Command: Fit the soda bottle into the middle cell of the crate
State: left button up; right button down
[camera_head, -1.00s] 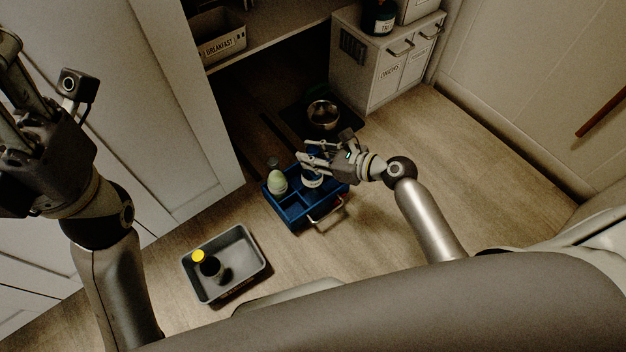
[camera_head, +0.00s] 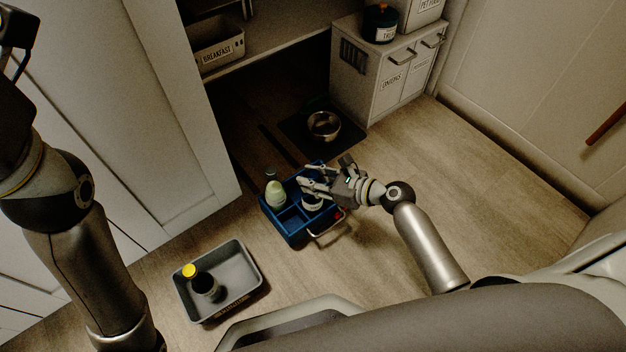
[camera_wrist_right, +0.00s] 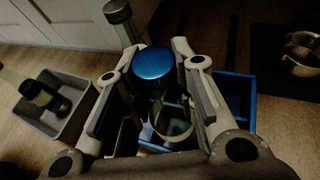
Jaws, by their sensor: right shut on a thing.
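The blue crate (camera_head: 297,239) stands on the floor, divided into cells, with a handle on its near side. My right gripper (camera_head: 314,190) is over it, shut on a bottle with a blue cap (camera_wrist_right: 154,62), seemingly the soda bottle. The bottle's pale lower part (camera_head: 312,204) shows under the fingers, upright and within the crate's outline. Fingers and bottle hide its base, so I cannot tell which cell it is over or whether it touches the bottom. A pale green bottle (camera_head: 275,193) stands in a left cell.
A white cabinet (camera_head: 385,75) stands at the back. Floor to the right is clear.

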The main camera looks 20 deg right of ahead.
jog(key=c, duration=1.2)
grip_release()
jog(key=shift+f, duration=0.15)
